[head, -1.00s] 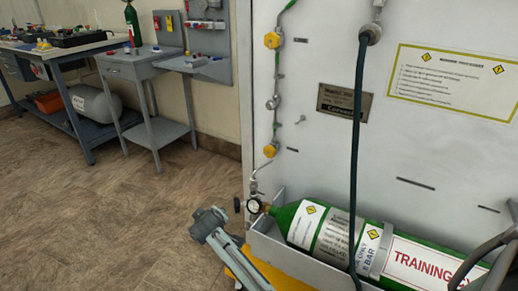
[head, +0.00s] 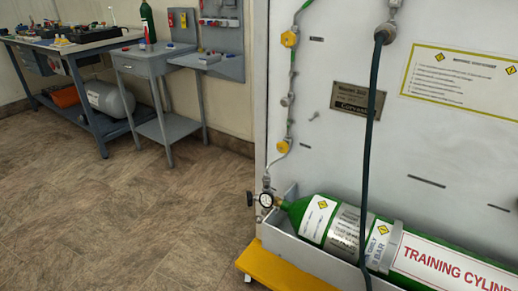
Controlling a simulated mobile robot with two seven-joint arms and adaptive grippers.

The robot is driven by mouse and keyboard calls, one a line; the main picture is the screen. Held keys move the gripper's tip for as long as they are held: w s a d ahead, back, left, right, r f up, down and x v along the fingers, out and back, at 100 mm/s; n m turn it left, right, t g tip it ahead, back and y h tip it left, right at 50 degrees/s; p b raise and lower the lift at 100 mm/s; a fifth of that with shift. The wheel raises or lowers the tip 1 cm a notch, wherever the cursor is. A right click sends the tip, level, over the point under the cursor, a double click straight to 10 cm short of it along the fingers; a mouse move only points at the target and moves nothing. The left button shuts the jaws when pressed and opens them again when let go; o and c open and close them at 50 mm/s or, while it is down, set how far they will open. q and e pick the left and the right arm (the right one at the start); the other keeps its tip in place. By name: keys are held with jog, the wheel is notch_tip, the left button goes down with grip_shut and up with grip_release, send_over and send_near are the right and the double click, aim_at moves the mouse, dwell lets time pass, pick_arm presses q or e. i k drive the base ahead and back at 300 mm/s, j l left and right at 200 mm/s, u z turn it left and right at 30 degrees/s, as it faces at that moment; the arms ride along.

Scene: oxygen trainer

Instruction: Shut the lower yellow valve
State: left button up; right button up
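The lower yellow valve (head: 283,147) sits on the thin pipe line at the left side of the grey panel, above the cylinder's gauge. The upper yellow valve (head: 289,39) is on the same line, near the top of the view. A grey fitting (head: 287,100) sits between them. Whether the lower valve is open or shut cannot be told at this size. Neither of my grippers is in view.
A green training cylinder (head: 340,232) lies in a grey tray below, with a round gauge (head: 266,200) and a black knob (head: 250,199) at its neck. A yellow base (head: 285,268) juts out below. A dark hose (head: 368,150) hangs before the panel. Floor at left is clear.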

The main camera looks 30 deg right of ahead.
aim_at(283, 147)
jog(key=i+j+u, duration=0.3)
jog(key=i+j, duration=0.15)
jog(key=i+j+u, duration=0.3)
jog(key=i, duration=0.3)
jog(key=i+z, duration=0.25)
jog(key=i, duration=0.2)
jog(key=i+j+z, duration=0.3)
jog(key=i, duration=0.15)
jog(key=i+j+z, duration=0.25)
jog(key=i, duration=0.15)
jog(key=i+z, duration=0.2)
jog(key=z, duration=0.2)
jog(key=i+z, duration=0.15)
jog(key=z, duration=0.25)
jog(key=i+z, duration=0.2)
jog(key=z, duration=0.2)
jog(key=i+j+z, duration=0.15)
jog(key=z, duration=0.25)
jog(key=i+j+z, duration=0.15)
jog(key=z, duration=0.35)
jog(key=i+j+z, duration=0.1)
jog(key=z, duration=0.4)
jog(key=j+z, duration=0.35)
jog(key=z, duration=0.15)
